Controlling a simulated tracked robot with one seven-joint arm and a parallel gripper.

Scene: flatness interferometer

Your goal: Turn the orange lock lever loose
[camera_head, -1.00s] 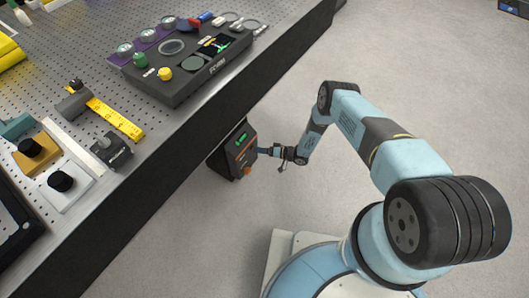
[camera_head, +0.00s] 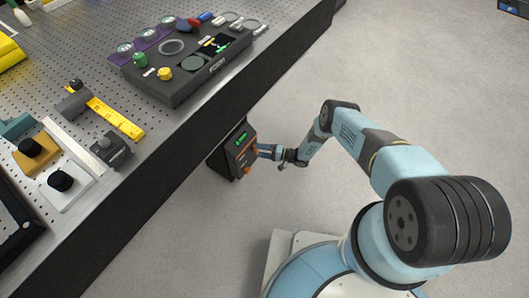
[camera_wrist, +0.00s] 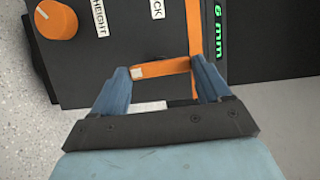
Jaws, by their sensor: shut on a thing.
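The orange lock lever (camera_wrist: 165,68) lies across the dark control box in the wrist view, with a small pale square at its left end. My gripper (camera_wrist: 160,74) has one blue finger at each end of the lever and is shut on it. In the head view my gripper (camera_head: 262,151) reaches the front of the control box (camera_head: 224,161) from the right. The lever is too small there to make out clearly.
An orange knob (camera_wrist: 56,20) marked HEIGHT and a lit green display (camera_wrist: 218,32) are on the box. The perforated bench (camera_head: 160,70) with instruments stands above left, its dark edge beside the box. Open floor (camera_head: 420,80) lies to the right.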

